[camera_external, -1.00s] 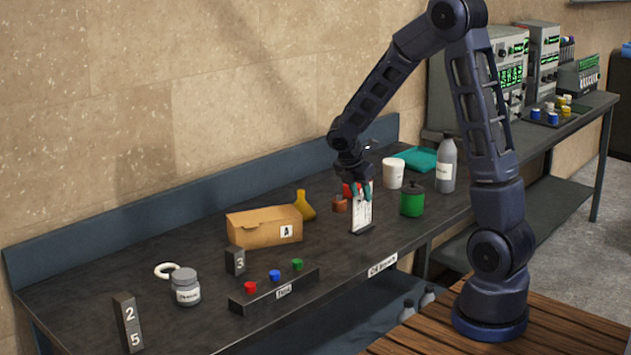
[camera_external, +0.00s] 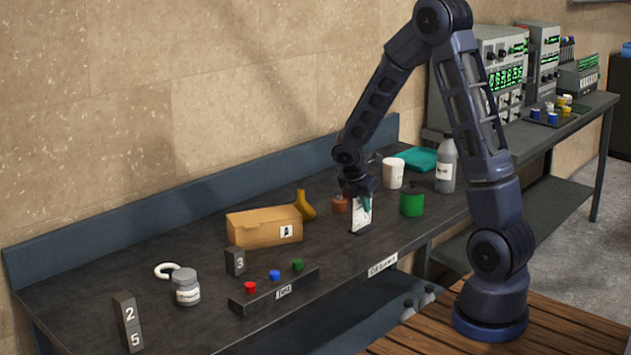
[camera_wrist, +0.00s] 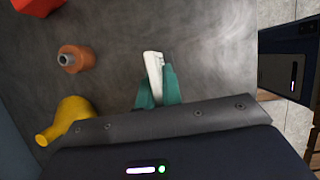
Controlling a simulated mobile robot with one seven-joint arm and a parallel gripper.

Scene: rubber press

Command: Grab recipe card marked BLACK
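A white card (camera_external: 361,216) stands upright in a small dark stand on the workbench. No marking on it can be read, so I cannot tell whether it is the BLACK one. My gripper (camera_external: 364,200) is down at the card's upper part, pointing downward. In the wrist view the card (camera_wrist: 153,72) shows edge-on between the two teal fingers of my gripper (camera_wrist: 158,88). The fingers are close on both sides of it. I cannot tell whether they press on it.
Near the card are a brown bottle (camera_external: 339,204), a yellow flask (camera_external: 306,205), a green jar (camera_external: 412,204) and a white cup (camera_external: 393,174). A cardboard box (camera_external: 262,229) stands to the left, with a button panel (camera_external: 273,289) in front. A grey bottle (camera_external: 446,165) stands right.

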